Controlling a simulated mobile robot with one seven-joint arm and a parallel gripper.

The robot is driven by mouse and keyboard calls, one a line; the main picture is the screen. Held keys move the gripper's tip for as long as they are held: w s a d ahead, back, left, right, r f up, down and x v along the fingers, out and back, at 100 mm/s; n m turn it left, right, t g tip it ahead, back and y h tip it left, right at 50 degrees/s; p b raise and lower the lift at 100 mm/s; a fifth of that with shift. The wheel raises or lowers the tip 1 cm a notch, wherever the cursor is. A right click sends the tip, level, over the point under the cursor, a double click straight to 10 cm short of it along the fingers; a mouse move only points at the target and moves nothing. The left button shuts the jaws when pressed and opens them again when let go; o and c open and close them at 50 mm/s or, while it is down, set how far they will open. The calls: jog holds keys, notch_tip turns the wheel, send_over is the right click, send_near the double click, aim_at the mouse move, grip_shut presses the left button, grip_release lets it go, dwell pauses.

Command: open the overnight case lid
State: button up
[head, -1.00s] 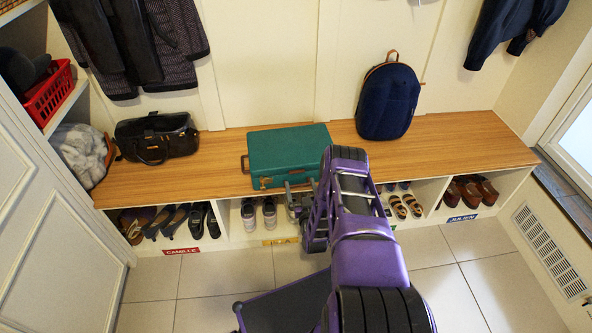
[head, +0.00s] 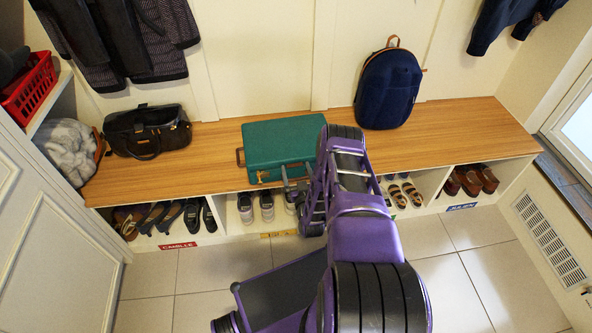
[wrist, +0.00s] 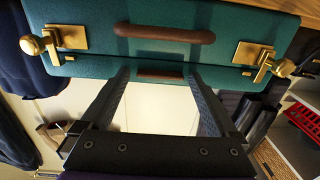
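The overnight case (head: 285,143) is a teal box with its lid shut, lying on the wooden bench. A brown handle (head: 240,157) shows at its left end in the head view. The wrist view shows the case (wrist: 90,68) close up, with a brown handle (wrist: 165,33) between two brass latches, one on the left (wrist: 52,45) and one on the right (wrist: 262,60). My gripper (wrist: 160,76) is open, its two dark fingers apart with nothing clearly held between them. In the head view my gripper (head: 295,180) is at the case's front edge, partly hidden by my arm; contact cannot be told.
A dark bag (head: 148,132) stands left of the case and a navy backpack (head: 388,90) stands to the right. Shoes fill the cubbies below the bench (head: 470,135). Coats hang above. Bare bench lies on both sides of the case.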

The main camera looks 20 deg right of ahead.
grip_shut()
jog(key=shift+r, duration=0.1)
